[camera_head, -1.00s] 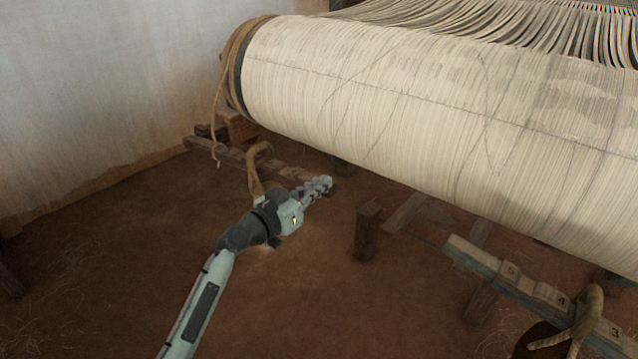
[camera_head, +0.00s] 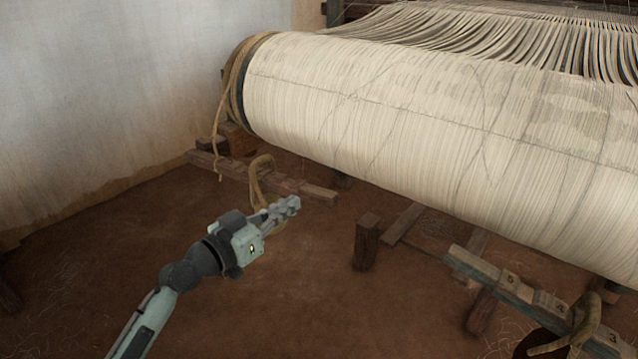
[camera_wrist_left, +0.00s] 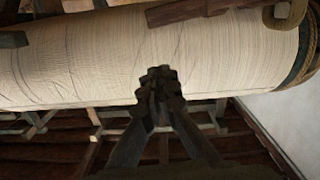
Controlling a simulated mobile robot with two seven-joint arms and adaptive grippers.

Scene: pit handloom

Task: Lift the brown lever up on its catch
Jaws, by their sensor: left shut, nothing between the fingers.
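A long brown wooden bar (camera_head: 312,191), which looks like the lever, lies low by the left end of the cloth-wrapped beam. A tan bent loop (camera_head: 256,180) stands at its middle. A dark wooden bar (camera_wrist_left: 190,10) and a tan loop (camera_wrist_left: 291,14) also show at the top of the left wrist view. My left gripper (camera_head: 290,205) is shut and empty. In the head picture it is just below the bar's right part, and I see no sure contact. It also shows in the left wrist view (camera_wrist_left: 160,86). I cannot clearly make out the catch. My right gripper is out of view.
The big cream beam (camera_head: 400,130) spans the upper right, with rope (camera_head: 232,85) at its left end. A wooden post (camera_head: 366,242) stands to the right of my gripper. A numbered notched rail (camera_head: 520,290) is at lower right. The earth floor (camera_head: 300,310) is clear in front.

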